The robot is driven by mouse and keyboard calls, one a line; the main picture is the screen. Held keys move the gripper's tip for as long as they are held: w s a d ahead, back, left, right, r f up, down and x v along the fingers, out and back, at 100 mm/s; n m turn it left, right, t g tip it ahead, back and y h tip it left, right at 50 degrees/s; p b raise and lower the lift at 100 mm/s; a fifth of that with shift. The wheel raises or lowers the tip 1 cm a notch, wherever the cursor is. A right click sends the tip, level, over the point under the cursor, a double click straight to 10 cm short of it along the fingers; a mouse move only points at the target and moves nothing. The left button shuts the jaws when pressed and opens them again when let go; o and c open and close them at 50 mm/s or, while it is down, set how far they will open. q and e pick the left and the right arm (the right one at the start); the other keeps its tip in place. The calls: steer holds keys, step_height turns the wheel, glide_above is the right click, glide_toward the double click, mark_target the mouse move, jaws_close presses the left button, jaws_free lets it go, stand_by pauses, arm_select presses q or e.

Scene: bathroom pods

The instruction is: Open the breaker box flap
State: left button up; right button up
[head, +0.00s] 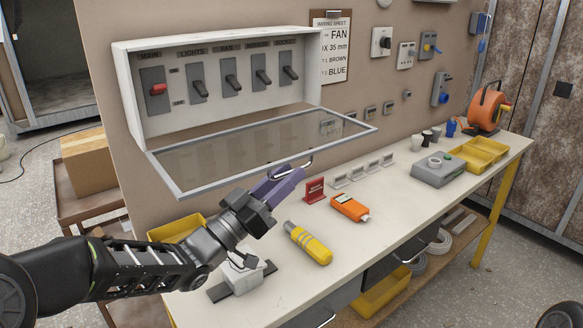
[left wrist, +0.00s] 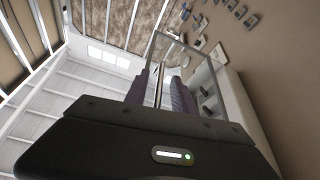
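The breaker box (head: 128,85) is a white case on the brown wall panel, with a red-handled switch and several dark ones inside. Its framed clear flap (head: 245,150) is folded down, near level, hinged along the box's lower edge. A thin metal handle (head: 308,162) shows at the flap's front edge. My left gripper (head: 288,177) is at this handle, its purple fingers apart. In the left wrist view, the flap frame (left wrist: 208,62) lies beyond the fingers (left wrist: 160,88), and a thin bar shows between them; contact is unclear. My right gripper is out of view.
The workbench (head: 400,215) below holds a yellow tool (head: 308,243), an orange meter (head: 350,208), a small red sign (head: 314,190) and a grey box (head: 440,172). Yellow bins (head: 480,152) and an orange cable reel (head: 487,108) stand at the far right.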

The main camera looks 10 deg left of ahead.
arm_select(q)
steer(key=shift+x, duration=0.85)
steer(key=shift+c, duration=0.5)
jaws_close()
stand_by(0.3)
